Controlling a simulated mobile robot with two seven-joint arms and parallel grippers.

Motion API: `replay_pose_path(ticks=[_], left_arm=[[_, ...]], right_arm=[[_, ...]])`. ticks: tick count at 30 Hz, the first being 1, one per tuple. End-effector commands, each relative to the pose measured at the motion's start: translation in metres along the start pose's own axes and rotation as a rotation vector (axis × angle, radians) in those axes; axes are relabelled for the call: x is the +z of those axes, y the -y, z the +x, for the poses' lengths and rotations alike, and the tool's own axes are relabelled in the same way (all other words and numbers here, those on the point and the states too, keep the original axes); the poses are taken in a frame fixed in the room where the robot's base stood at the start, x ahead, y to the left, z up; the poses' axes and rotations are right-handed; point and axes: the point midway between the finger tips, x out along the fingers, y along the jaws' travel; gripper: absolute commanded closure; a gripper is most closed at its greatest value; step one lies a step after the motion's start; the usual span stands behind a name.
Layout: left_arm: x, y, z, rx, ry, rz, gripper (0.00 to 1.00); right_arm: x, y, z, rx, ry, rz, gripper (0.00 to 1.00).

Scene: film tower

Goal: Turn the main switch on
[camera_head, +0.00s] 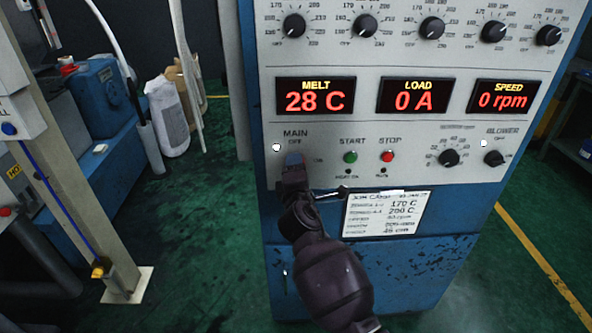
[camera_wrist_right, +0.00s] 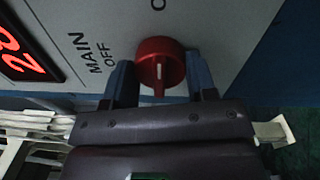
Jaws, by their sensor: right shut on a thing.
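The main switch is a round red knob (camera_wrist_right: 160,60) on the grey panel, seen in the right wrist view beside the label "MAIN OFF". A white mark on the knob runs toward my gripper. My right gripper (camera_wrist_right: 161,78) is shut on the knob, one finger on each side of it. In the head view my right gripper (camera_head: 293,163) is at the panel just below the words "MAIN OFF" and hides nearly all of the knob. My left gripper is not in view.
The cabinet's displays (camera_head: 316,97) read 28 C, 0 A and 0 rpm. The green start button (camera_head: 350,157) and red stop button (camera_head: 387,156) are right of my gripper. A paper card (camera_head: 386,214) is below. A post (camera_head: 75,150) stands left, with green floor between.

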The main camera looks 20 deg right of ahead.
Motion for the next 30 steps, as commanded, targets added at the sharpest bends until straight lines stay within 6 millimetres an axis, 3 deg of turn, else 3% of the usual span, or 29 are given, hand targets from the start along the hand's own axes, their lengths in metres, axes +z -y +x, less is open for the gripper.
replay_pose_path(ticks=[6, 7, 12, 23, 30], left_arm=[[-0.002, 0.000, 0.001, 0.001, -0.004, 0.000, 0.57], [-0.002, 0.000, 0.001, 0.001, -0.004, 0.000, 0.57], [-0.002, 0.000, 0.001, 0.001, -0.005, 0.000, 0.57], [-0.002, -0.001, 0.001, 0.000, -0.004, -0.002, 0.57], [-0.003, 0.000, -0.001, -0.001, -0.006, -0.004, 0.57]], right_arm=[[0.000, 0.000, 0.000, -0.001, 0.000, 0.003, 0.72], [0.000, 0.000, 0.000, -0.001, 0.000, 0.003, 0.47], [0.000, 0.000, 0.000, -0.001, 0.000, 0.002, 0.23], [0.000, 0.000, -0.005, 0.000, 0.000, 0.001, 0.23], [0.000, 0.000, -0.038, -0.002, 0.000, 0.002, 0.23]])
